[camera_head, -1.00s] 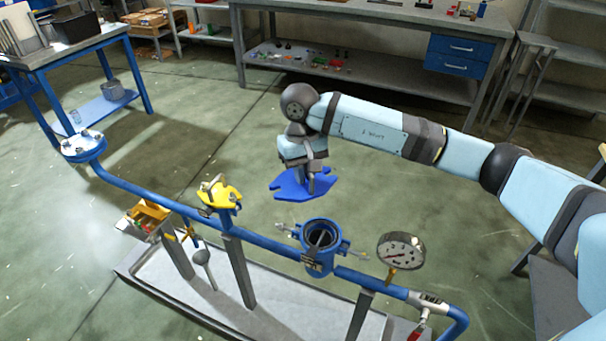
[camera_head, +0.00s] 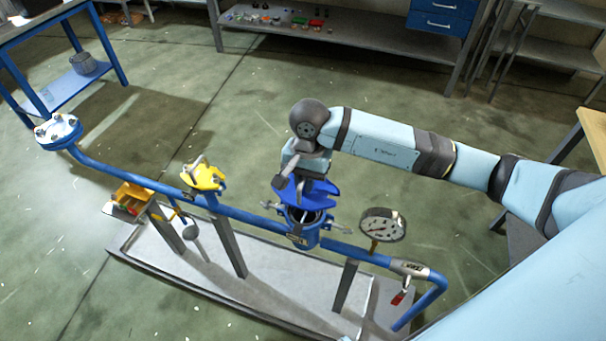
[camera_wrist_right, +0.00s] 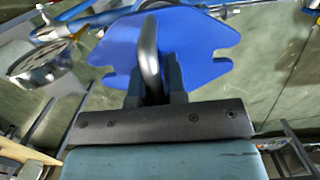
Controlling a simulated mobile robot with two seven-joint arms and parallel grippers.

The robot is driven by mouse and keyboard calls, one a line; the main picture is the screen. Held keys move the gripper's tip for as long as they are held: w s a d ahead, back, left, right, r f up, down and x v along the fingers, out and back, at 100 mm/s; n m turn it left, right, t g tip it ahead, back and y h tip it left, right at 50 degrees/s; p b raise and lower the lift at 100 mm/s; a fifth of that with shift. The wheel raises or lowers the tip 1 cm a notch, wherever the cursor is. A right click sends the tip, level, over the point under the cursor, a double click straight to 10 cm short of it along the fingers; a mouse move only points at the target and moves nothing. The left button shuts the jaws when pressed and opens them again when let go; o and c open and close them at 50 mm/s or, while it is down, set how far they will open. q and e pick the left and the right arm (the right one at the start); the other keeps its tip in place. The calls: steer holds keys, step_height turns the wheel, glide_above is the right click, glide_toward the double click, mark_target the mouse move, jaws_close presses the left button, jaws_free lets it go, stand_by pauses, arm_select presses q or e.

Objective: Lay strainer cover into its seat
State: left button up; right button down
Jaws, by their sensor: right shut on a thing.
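The blue strainer cover (camera_head: 318,195) is a flat notched plate with a curved handle. My right gripper (camera_head: 303,186) is shut on that handle and holds the cover above the strainer body, overlapping its opening. The blue strainer body (camera_head: 305,233) has an open round top, partly hidden by the cover, with swing bolts at its sides. In the right wrist view the cover (camera_wrist_right: 195,45) fills the top middle, and the grey handle stands between the fingers (camera_wrist_right: 155,85). The gap between cover and seat cannot be judged exactly. My left gripper is not in view.
A pressure gauge (camera_head: 383,225) stands on the blue pipe close to the right of the strainer. A yellow cover (camera_head: 203,178) sits on the pipe to the left. A grey drip tray (camera_head: 262,290) lies below. A red-handled valve (camera_head: 399,298) is at the right.

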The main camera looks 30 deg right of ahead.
mark_target(305, 196)
steer(key=shift+b, duration=0.45)
steer(key=shift+f+b, duration=0.75)
steer(key=shift+f, duration=0.15)
step_height(305, 196, down, 3)
steer(key=shift+r+b, duration=0.1)
steer(key=shift+b, duration=1.15)
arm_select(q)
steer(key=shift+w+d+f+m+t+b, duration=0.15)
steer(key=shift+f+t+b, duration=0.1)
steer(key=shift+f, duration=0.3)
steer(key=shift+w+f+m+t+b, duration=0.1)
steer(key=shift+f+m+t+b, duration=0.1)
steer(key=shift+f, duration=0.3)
arm_select(e)
steer(key=shift+f, duration=0.55)
arm_select(q)
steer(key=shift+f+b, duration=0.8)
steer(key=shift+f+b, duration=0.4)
steer(key=shift+b, duration=0.5)
arm_select(e)
steer(key=shift+f, duration=0.85)
